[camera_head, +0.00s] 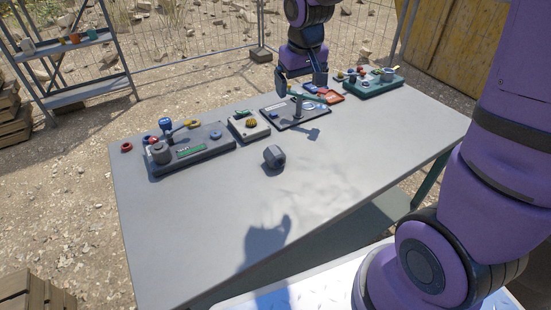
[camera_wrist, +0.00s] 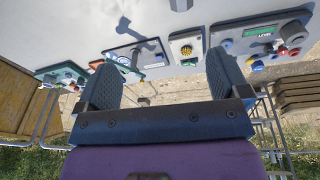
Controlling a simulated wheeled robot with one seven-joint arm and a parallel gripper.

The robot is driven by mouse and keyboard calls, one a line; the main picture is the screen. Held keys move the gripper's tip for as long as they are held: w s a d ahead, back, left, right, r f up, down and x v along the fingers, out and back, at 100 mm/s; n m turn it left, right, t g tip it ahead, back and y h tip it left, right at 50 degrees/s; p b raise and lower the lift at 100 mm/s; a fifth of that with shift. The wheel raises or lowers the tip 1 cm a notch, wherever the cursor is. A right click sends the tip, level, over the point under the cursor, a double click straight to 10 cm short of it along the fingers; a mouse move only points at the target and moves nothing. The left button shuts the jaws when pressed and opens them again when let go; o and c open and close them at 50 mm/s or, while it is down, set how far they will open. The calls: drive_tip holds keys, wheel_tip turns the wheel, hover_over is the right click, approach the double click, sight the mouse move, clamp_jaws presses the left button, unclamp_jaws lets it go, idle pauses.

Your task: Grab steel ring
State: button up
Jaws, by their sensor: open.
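A pale, shiny ring (camera_head: 308,104), which looks like the steel ring, lies on the dark middle board (camera_head: 283,119) on the table. It also shows in the wrist view (camera_wrist: 123,60), though it is small there. A grey upright post (camera_head: 297,106) stands on the same board, just left of the ring. My gripper (camera_head: 300,82) hangs above the back of this board with its two fingers spread and nothing between them. In the wrist view my gripper (camera_wrist: 166,78) shows both blue-grey fingers wide apart. The ring is apart from the fingers.
A grey hexagonal block (camera_head: 274,157) lies on the open table (camera_head: 200,220). A dark panel (camera_head: 190,149) with a grey cylinder is at left, a small box (camera_head: 249,126) beside it. A green tray (camera_head: 372,85) and red item (camera_head: 331,97) are at right. The table front is clear.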

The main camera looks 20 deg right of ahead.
drive_tip(key=g, duration=0.2)
hover_over(276, 152)
wheel_tip(276, 152, down, 14)
drive_tip(key=shift+y, duration=0.3)
drive_tip(key=f, duration=0.8)
drive_tip(key=shift+w+a+f, duration=0.1)
drive_tip(key=shift+a+f, duration=0.1)
drive_tip(key=shift+f, duration=0.15)
drive_tip(key=shift+d+f, duration=0.15)
drive_tip(key=shift+f, duration=3.15)
drive_tip(key=c, duration=1.2)
drive_tip(key=shift+r, duration=0.1)
